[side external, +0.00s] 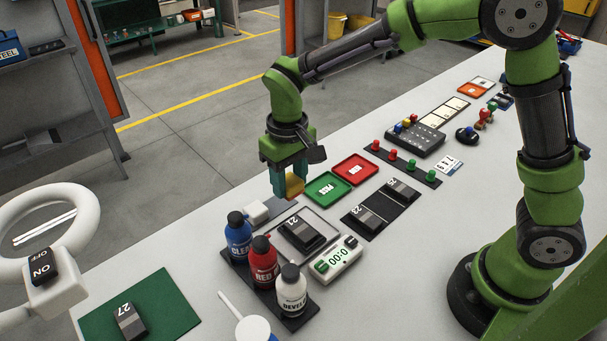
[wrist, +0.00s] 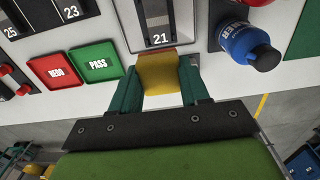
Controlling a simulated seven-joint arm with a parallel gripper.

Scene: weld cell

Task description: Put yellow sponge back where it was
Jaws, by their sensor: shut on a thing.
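The yellow sponge (side external: 294,186) is between the fingers of my gripper (side external: 288,182) in the side view, held above the table's far edge. In the wrist view the yellow sponge (wrist: 160,75) sits between the two teal fingers of my gripper (wrist: 160,85), which is shut on it. The sponge appears just in front of the tray holding the block marked 21 (wrist: 160,38). Whether its underside touches anything cannot be told.
A blue bottle (side external: 238,236), a red bottle (side external: 264,262) and a white bottle (side external: 291,289) stand close by on a dark strip. A white block (side external: 257,212) sits beside the blue bottle. Green PASS (side external: 328,189) and red REDO (side external: 355,169) trays lie to the right.

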